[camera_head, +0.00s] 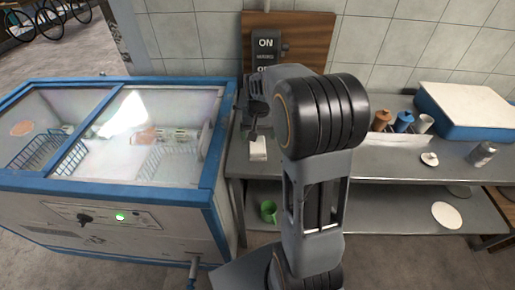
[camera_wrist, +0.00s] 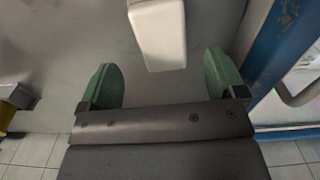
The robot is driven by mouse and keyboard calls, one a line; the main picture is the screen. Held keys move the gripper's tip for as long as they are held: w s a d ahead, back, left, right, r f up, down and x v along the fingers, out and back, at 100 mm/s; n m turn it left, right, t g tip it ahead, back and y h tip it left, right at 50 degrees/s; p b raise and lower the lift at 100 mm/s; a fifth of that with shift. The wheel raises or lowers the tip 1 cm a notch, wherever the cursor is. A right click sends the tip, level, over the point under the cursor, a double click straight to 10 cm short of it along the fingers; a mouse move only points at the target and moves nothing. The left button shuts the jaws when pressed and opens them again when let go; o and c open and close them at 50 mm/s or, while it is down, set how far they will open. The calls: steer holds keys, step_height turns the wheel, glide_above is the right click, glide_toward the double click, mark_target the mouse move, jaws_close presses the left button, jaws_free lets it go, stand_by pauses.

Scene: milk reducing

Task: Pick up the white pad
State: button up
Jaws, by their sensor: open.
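The white pad (camera_head: 258,149) lies near the left end of the steel table (camera_head: 380,172). In the wrist view the white pad (camera_wrist: 158,36) is a pale block with rounded edges at the top centre, cut off by the frame edge. My gripper (camera_head: 257,130) hangs over the table just behind the pad in the head view. In the wrist view my gripper (camera_wrist: 161,78) is open, its two green fingertips spread apart with nothing between them. The pad lies ahead of the gap, not touched by either finger.
A blue-framed glass-top freezer (camera_head: 120,160) stands close to the left of the table. Orange, blue and white cups (camera_head: 404,121), a small white item (camera_head: 429,158), a metal can (camera_head: 483,153) and a blue-white box (camera_head: 468,108) stand to the right. A green mug (camera_head: 268,211) is on the lower shelf.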

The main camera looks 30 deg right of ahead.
mark_target(257, 144)
steer(key=shift+w+f, duration=0.15)
steer(key=shift+f, duration=2.6)
steer(key=c, duration=0.9)
